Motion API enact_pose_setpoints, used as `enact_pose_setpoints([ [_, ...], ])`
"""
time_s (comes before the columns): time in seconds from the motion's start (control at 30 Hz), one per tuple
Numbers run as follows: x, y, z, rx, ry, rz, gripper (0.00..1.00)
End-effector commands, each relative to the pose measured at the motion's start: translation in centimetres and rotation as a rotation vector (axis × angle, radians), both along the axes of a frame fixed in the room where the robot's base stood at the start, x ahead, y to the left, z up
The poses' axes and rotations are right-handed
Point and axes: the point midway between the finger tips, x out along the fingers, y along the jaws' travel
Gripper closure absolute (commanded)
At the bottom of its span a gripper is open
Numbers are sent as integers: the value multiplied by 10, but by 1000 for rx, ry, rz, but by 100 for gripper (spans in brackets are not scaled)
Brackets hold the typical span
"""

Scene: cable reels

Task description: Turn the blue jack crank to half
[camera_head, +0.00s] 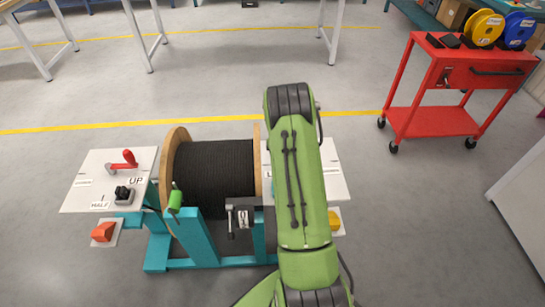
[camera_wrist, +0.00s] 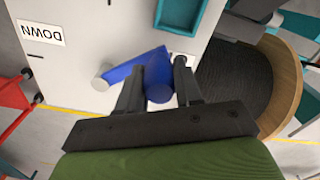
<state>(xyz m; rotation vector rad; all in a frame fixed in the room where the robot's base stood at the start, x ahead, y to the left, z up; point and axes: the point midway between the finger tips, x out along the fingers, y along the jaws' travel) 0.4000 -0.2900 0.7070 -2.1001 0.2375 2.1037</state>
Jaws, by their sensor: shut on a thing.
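The blue jack crank (camera_wrist: 128,66) is on a white panel (camera_wrist: 85,25) in the wrist view. Its arm runs across the panel, with a pale grey round end at its left. My gripper (camera_wrist: 157,76) is shut on its blue knob, with one dark finger on each side. A DOWN label (camera_wrist: 41,33) is at the panel's upper left. No half mark shows on this part of the panel. In the head view, my green arm hides the crank, my fingers and much of the right-hand white panel (camera_head: 334,180).
A wooden reel of black cable (camera_head: 215,168) stands on a teal frame (camera_head: 197,238) beside the panel. The left white panel (camera_head: 85,182) has a red crank (camera_head: 124,160) and UP and HALF labels. A red cart (camera_head: 432,120) is at the right. Floor between is clear.

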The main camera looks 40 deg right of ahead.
Motion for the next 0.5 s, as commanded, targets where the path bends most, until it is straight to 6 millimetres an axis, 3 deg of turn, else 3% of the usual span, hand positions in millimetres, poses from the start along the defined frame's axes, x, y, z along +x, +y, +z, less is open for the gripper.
enact_pose_setpoints([
  [0.5,-47,-13,1,-2,-2,483,100],
])
